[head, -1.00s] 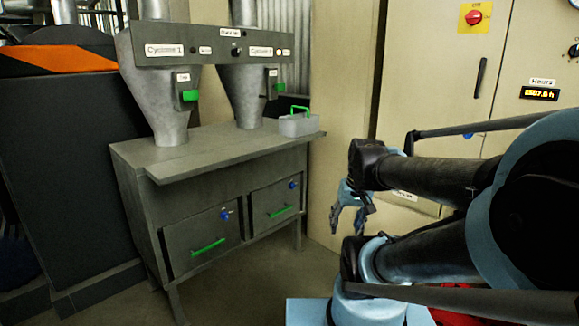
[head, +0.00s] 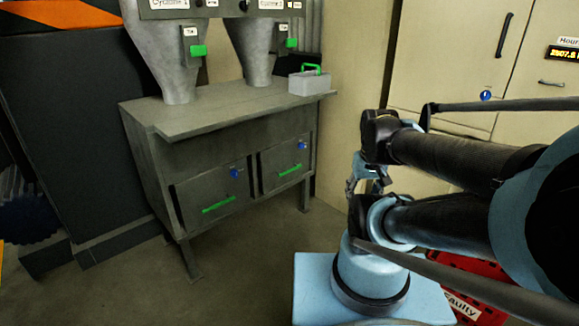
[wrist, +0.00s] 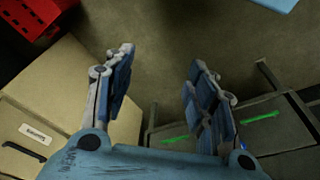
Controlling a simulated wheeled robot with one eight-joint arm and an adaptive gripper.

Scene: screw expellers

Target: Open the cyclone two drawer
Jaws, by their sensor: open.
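The cyclone two drawer (head: 275,178) is the right one of two grey drawers under the bench and looks shut. It has a green bar handle (head: 290,170) and a blue knob (head: 302,146). My gripper (wrist: 160,62) is open and empty, pointing over bare floor. In the head view my gripper (head: 364,187) is right of the drawer, clear of it and partly hidden by my arm.
The left drawer (head: 190,205) has its own green handle (head: 218,204). Metal cyclone cones (head: 167,70) and a grey box (head: 309,84) stand on the bench top (head: 215,110). A beige cabinet (head: 445,60) is at the right. The floor (head: 245,260) before the bench is clear.

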